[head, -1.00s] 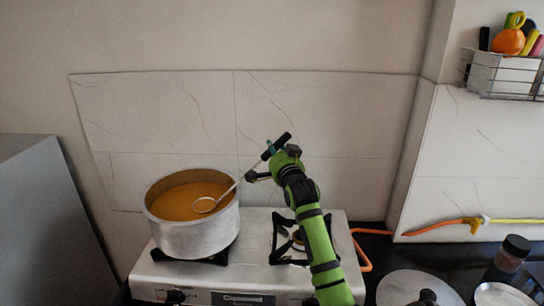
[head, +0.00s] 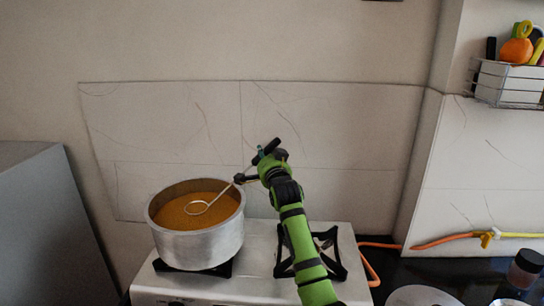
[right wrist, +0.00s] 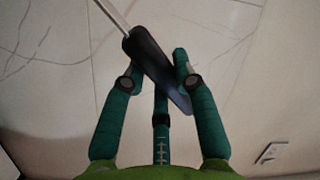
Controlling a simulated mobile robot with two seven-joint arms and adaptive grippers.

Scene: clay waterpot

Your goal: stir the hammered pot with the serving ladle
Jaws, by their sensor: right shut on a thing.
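The hammered pot (head: 200,246) is a silver metal pot on the left burner of the stove, holding orange-brown soup (head: 180,212). The serving ladle (head: 222,193) slants down to the left, its round bowl at the soup's surface inside the pot; how deep it sits I cannot tell. My right gripper (head: 264,160) is above and to the right of the pot, shut on the ladle's black handle. The right wrist view shows the handle (right wrist: 156,70) between the two green fingers, lying at a tilt. My left gripper is not in view.
The white stove (head: 262,262) has an empty right burner (head: 330,258) under my right arm. An orange hose (head: 372,270) runs beside it. A dark jar (head: 524,268) and a metal lid (head: 420,296) are at the lower right. A wire basket (head: 508,85) hangs on the right wall.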

